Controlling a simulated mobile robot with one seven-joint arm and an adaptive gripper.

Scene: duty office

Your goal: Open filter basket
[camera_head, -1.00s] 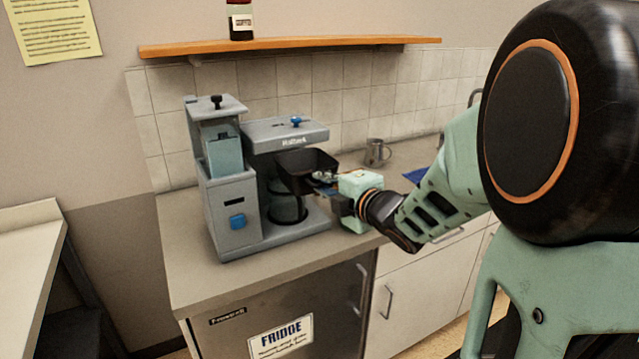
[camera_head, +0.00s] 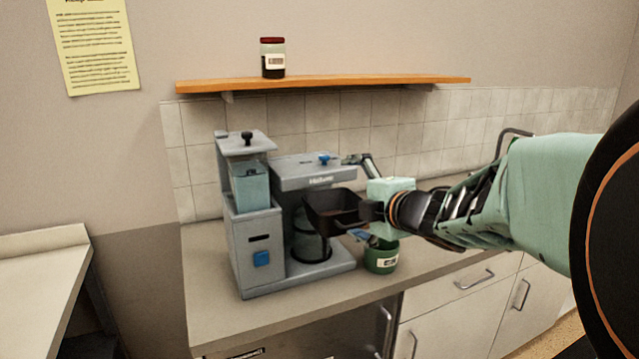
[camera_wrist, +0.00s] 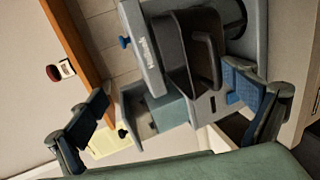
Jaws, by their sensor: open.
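The coffee machine (camera_head: 262,240) is grey and stands on the counter. Its dark filter basket (camera_head: 335,210) sticks out from under the brewing head, above the glass carafe (camera_head: 310,244). The basket and its looped handle also show in the wrist view (camera_wrist: 186,62). My gripper (camera_head: 357,199) is open at the right of the basket, one finger above it and one below. In the wrist view my gripper (camera_wrist: 165,92) has its fingers wide apart with nothing held, and the handle lies nearer the right finger. Whether that finger touches anything, I cannot tell.
A green mug (camera_head: 381,258) stands on the counter below my gripper. A wooden shelf (camera_head: 330,82) with a red-lidded jar (camera_head: 273,58) hangs above the machine. A blue knob (camera_head: 324,159) tops the brewing head. The counter's front strip (camera_head: 300,310) is clear.

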